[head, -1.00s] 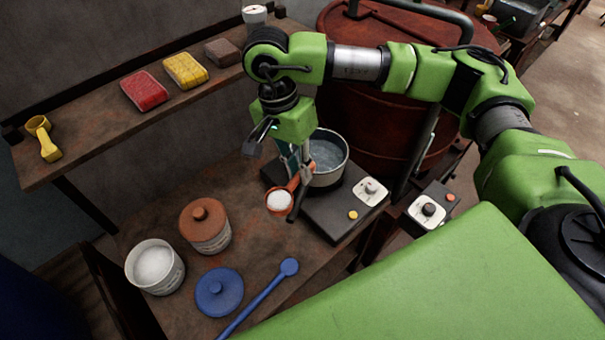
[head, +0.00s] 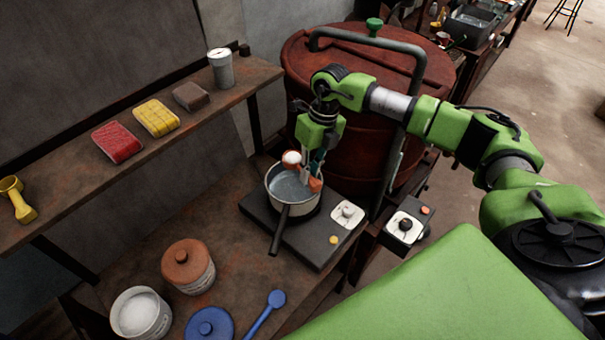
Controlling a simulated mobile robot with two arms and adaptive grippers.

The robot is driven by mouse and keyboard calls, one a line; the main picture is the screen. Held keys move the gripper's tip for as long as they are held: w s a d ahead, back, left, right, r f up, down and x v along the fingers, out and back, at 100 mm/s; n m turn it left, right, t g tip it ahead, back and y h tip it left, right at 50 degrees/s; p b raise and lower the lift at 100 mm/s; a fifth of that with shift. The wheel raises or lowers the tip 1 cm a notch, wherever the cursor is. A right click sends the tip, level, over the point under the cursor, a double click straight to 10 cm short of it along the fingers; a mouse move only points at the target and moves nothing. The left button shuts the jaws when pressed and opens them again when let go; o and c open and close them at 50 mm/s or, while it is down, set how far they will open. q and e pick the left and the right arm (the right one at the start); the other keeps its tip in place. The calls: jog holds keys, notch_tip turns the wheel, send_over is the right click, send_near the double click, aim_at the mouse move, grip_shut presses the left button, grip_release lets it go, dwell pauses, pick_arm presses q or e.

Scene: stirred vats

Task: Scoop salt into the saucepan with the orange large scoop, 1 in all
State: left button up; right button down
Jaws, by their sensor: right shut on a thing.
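The orange large scoop (head: 315,184) is held in my right gripper (head: 314,170), which is shut on it. The scoop's bowl, with a white heap of salt in it, shows at the far rim of the saucepan (head: 290,205). The saucepan stands on a dark hot plate and holds a greyish liquid; its handle points toward the front. The open white salt tub (head: 141,314) stands at the front left, with salt inside. My left gripper is not in view.
A blue lid (head: 209,325) and a blue spoon (head: 266,311) lie near a lidded brown jar (head: 188,266). The hot plate (head: 323,238) has a white dial panel. A large red vat (head: 375,75) stands behind.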

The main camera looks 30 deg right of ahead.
jog(key=shift+a+r+h+p, duration=0.2)
jog(key=shift+a+h+p, duration=0.05)
jog(key=shift+h+p, duration=0.95)
jog(key=h, duration=0.1)
jog(key=h+p, duration=0.1)
jog(key=shift+a+h, duration=0.3)
jog(key=shift+a, duration=0.05)
jog(key=shift+a+f+t+h, duration=0.2)
jog(key=shift+f+h, duration=0.15)
jog(key=shift+h, duration=1.65)
jog(key=shift+a+f+t+h, duration=0.2)
jog(key=shift+f+h, duration=0.15)
jog(key=shift+h, duration=1.65)
jog(key=shift+a+f+t+h, duration=0.1)
jog(key=shift+f+t+h, duration=0.2)
jog(key=shift+h, duration=1.7)
